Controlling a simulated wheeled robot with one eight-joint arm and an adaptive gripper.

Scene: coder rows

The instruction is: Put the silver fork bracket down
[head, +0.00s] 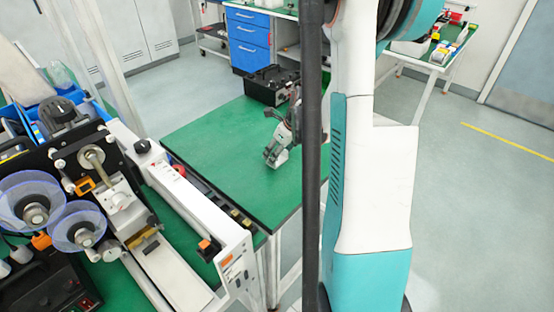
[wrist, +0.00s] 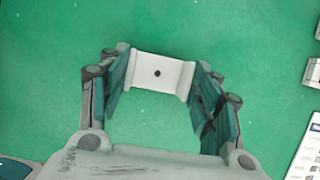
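The silver fork bracket (wrist: 157,73) is a pale, U-shaped piece with a small dark hole in its middle. In the wrist view it spans the gap between the fingertips of my gripper (wrist: 158,82), and the teal finger pads lie against its two side flanges. In the head view my gripper (head: 279,150) points down low over the green table top (head: 215,145), with the bracket's pale end at its tips. Whether the bracket touches the table cannot be told. My arm hides part of the table's right side.
A black case (head: 271,86) stands at the table's back edge. A machine with blue reels (head: 35,200) and a white rail (head: 190,215) is at the left. The table's left and front parts are clear. Objects show at the wrist view's right edge.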

